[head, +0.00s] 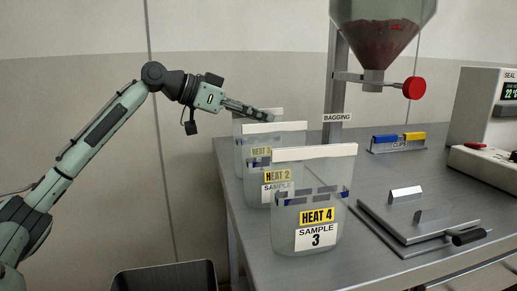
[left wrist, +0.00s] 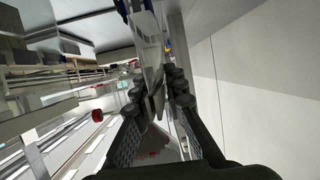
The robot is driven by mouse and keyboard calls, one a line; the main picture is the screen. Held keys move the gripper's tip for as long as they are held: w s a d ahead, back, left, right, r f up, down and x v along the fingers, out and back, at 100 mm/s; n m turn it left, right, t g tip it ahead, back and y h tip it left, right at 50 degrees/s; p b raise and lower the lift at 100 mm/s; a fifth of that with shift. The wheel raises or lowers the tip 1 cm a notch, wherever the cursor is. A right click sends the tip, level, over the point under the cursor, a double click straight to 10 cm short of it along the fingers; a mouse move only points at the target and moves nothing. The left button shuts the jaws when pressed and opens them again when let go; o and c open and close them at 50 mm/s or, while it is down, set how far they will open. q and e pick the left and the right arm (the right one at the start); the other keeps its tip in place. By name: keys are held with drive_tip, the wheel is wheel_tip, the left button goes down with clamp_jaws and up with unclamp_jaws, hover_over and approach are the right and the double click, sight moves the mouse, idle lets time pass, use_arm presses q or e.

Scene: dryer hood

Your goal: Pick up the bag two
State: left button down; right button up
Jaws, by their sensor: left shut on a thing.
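Three clear bags with white top strips stand in a row on the grey bench. The front bag (head: 312,190) is labelled HEAT 4, SAMPLE 3. The middle bag (head: 290,157) reads HEAT 2, SAMPLE; its number is hidden. The back bag (head: 239,127) is mostly covered by the middle one, and its yellow label is only partly readable. My left gripper (head: 268,116) reaches in from the left at the back bag's top strip and appears shut on it. In the left wrist view the fingers (left wrist: 158,105) close around a clear sheet (left wrist: 150,50). My right gripper is out of view.
A hopper (head: 384,35) with a red knob (head: 413,88) hangs over the bench behind the bags. A clip holder (head: 398,144), a sealer (head: 490,115) and a flat metal plate (head: 415,222) with a black handle stand to the right. A dark bin (head: 165,277) is below left.

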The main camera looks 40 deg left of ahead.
use_arm(q)
drive_tip(key=shift+r, duration=0.1)
drive_tip(key=shift+r, duration=0.55)
drive_tip(key=r, duration=0.3)
drive_tip(key=shift+s+a+r+p, duration=0.15)
drive_tip(key=shift+s+a+p, duration=0.05)
drive_tip(key=shift+a+p, duration=0.2)
drive_tip(key=s+a+r, duration=0.6)
drive_tip(key=s+a, duration=0.1)
drive_tip(key=a, duration=0.1)
drive_tip(key=shift+r+b, duration=0.25)
drive_tip(key=shift+b, duration=0.15)
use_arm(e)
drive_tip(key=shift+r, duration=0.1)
use_arm(q)
drive_tip(key=shift+a, duration=0.1)
drive_tip(key=shift+r, duration=0.1)
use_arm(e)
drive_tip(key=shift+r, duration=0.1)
